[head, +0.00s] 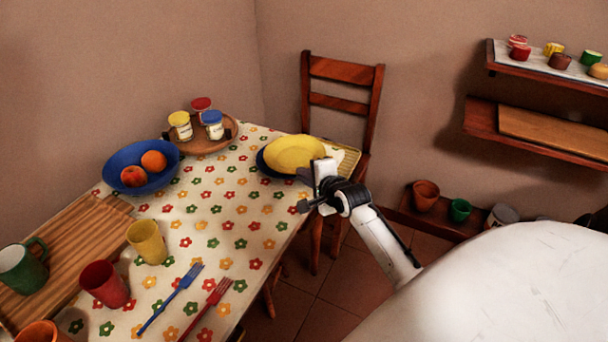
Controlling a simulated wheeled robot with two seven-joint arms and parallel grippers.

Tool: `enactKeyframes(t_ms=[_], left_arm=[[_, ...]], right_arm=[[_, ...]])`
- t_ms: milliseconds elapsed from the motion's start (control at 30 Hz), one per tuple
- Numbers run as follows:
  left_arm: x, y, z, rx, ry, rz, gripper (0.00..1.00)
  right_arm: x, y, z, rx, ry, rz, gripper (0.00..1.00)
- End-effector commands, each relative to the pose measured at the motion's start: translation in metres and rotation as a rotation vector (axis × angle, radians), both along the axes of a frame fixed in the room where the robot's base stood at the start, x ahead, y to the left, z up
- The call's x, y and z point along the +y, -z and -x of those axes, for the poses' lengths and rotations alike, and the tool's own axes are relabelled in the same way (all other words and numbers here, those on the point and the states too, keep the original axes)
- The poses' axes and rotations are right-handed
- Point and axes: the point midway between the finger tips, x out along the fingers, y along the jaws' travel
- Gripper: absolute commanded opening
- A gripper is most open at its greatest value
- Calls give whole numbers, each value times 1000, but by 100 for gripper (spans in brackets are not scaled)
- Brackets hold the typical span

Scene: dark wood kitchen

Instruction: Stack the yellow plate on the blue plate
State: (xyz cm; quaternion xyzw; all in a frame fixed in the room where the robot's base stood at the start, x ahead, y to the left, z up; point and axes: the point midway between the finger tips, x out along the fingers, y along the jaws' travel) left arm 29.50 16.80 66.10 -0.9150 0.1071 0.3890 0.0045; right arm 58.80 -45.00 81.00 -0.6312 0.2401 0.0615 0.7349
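The yellow plate (296,151) is at the far right end of the table, over the blue plate (263,166). It covers most of the blue plate, whose dark blue rim shows at the left and lower left. The yellow plate sits off-centre toward the right; whether it rests fully on the blue plate is not clear. My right gripper (305,176) is at the near right edge of the plates, its tip close to or touching the rims. Its fingers are small and partly hidden, so its grip is unclear. My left gripper is not in view.
A blue bowl (124,179) with fruit and a round wooden tray (225,140) with jars stand left of the plates. Cups, a wooden board (72,245) and forks (206,308) lie nearer. A chair (341,72) stands behind. Flowered tablecloth (229,207) between is clear.

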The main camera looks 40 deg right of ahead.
Motion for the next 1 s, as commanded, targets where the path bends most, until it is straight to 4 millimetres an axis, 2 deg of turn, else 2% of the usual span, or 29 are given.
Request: enactKeyframes(t_ms=[200, 300, 333, 600, 733, 867, 1000], left_arm=[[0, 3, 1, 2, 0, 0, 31], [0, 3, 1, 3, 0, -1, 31], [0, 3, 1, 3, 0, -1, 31], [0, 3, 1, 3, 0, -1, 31], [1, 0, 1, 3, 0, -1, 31], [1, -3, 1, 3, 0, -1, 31], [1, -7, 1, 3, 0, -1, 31]], right_arm=[[0, 7, 0, -2, 1, -2, 0], [0, 6, 0, 0, 1, -2, 19], [0, 6, 0, 0, 1, -2, 23], [0, 5, 0, 0, 0, -1, 23], [0, -4, 0, -1, -1, 2, 23], [5, -10, 17, -1, -1, -3, 23], [12, -22, 44, 1, 0, -3, 23]])
